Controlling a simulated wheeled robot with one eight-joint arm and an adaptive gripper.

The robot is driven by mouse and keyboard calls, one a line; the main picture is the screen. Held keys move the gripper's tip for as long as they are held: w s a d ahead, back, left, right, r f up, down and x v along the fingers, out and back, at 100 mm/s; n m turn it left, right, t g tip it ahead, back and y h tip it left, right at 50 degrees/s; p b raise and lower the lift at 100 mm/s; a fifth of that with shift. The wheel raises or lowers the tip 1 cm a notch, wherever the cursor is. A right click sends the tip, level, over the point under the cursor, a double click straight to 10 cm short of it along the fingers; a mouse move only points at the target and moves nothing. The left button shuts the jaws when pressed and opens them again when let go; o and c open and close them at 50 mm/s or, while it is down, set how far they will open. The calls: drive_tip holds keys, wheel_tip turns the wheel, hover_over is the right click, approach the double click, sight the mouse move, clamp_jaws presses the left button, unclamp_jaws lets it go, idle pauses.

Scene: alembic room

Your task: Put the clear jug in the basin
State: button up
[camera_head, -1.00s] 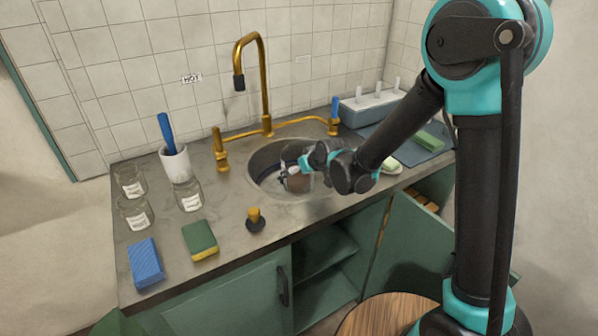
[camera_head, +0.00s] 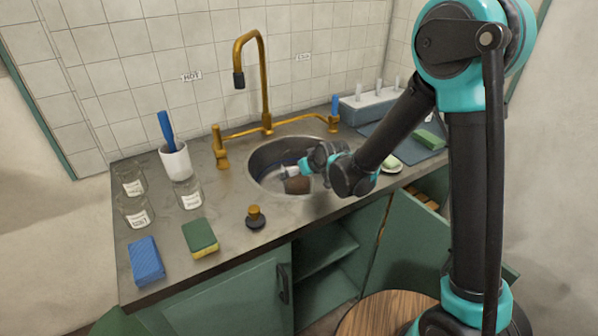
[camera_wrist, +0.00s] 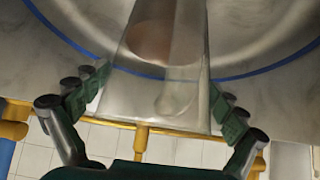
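The clear jug (camera_wrist: 185,75) is see-through and hard to make out in the head view, where a brown patch (camera_head: 297,186) shows at its place low in the basin. The basin (camera_head: 262,157) is a round metal sink set in the grey counter. My gripper (camera_head: 291,171) reaches into the basin from the right. In the wrist view the jug stands between the finger pads of my gripper (camera_wrist: 160,100), and both pads appear to touch its sides. The jug's underside and its contact with the basin floor are hidden.
A brass tap (camera_head: 265,85) rises behind the basin. A black and brass plug (camera_head: 256,217), a green sponge (camera_head: 200,236), a blue sponge (camera_head: 146,260), several glass jars (camera_head: 188,196) and a white cup (camera_head: 176,161) with a blue-handled brush stand left. A soap dish (camera_head: 391,164) lies right.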

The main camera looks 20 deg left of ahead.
idle(0.3)
drive_tip(key=v, duration=1.3)
drive_tip(key=shift+w+a+r, duration=0.2)
drive_tip(key=shift+a+r, duration=0.05)
drive_tip(key=d+m, duration=0.1)
drive_tip(key=d, duration=0.3)
drive_tip(key=d+f+m+h, duration=0.1)
drive_tip(key=d, duration=0.4)
drive_tip(key=d+f+h, duration=0.1)
drive_tip(key=d, duration=0.4)
drive_tip(key=shift+w+d+m, duration=0.2)
drive_tip(key=shift+d+m, duration=0.05)
drive_tip(key=shift+m, duration=0.15)
drive_tip(key=s+d+f+m+h, duration=0.1)
drive_tip(key=s+d, duration=0.3)
drive_tip(key=d, duration=0.4)
drive_tip(key=s+d+f+m+g+h, duration=0.1)
drive_tip(key=s+d+f+m+h, duration=0.1)
drive_tip(key=s+d, duration=0.3)
drive_tip(key=s+d+f+m+h, duration=0.1)
drive_tip(key=s+d+f+m, duration=0.3)
drive_tip(key=d, duration=0.7)
drive_tip(key=shift+s+d+g+h, duration=0.25)
drive_tip(key=shift+d+g+h, duration=0.05)
drive_tip(key=shift+d+h, duration=0.1)
drive_tip(key=shift+r, duration=0.1)
drive_tip(key=shift+c, duration=0.2)
